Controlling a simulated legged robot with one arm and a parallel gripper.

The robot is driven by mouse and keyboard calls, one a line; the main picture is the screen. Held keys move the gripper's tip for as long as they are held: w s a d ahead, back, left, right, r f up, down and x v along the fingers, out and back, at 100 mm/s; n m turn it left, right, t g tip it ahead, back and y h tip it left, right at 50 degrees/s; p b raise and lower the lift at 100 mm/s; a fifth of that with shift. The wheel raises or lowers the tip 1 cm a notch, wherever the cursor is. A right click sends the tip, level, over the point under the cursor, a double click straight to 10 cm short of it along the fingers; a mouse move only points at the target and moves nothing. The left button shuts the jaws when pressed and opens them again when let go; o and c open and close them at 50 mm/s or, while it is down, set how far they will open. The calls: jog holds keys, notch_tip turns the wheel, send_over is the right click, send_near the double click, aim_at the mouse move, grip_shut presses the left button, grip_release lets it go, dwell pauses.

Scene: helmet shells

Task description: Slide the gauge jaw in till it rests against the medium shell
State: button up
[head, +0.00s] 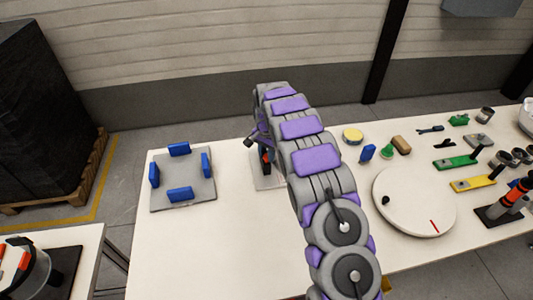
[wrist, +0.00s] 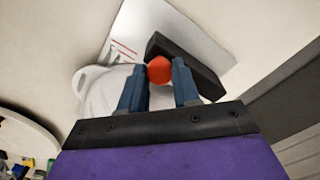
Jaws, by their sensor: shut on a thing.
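My gripper (wrist: 160,75) is shut on the round orange-red knob (wrist: 159,69) of the gauge jaw, with one blue-grey finger on each side. The dark gauge jaw (wrist: 196,72) is a slanted black bar behind the fingers. The pale gauge plate (wrist: 150,24) lies beyond it, with red and dark scale marks at its left. A white rounded shell (wrist: 97,92) is left of the fingers, partly hidden by them. I cannot tell whether jaw and shell touch. In the head view my arm hides the shell; part of the gauge plate (head: 264,180) shows beside it.
A grey plate with blue blocks (head: 182,207) stands on the table to the left. A white turntable (head: 412,202) with a red mark is to the right, near green and yellow gauges (head: 456,163). The table front left of my arm is clear.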

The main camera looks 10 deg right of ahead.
grip_shut()
jog(key=d+p, duration=0.1)
jog(key=d, duration=0.1)
jog(key=shift+d, duration=0.4)
jog(key=o, duration=1)
grip_release()
jog(key=shift+r, duration=0.1)
notch_tip(320, 180, up, 17)
jog(key=p, duration=0.3)
jog(key=shift+w, duration=0.1)
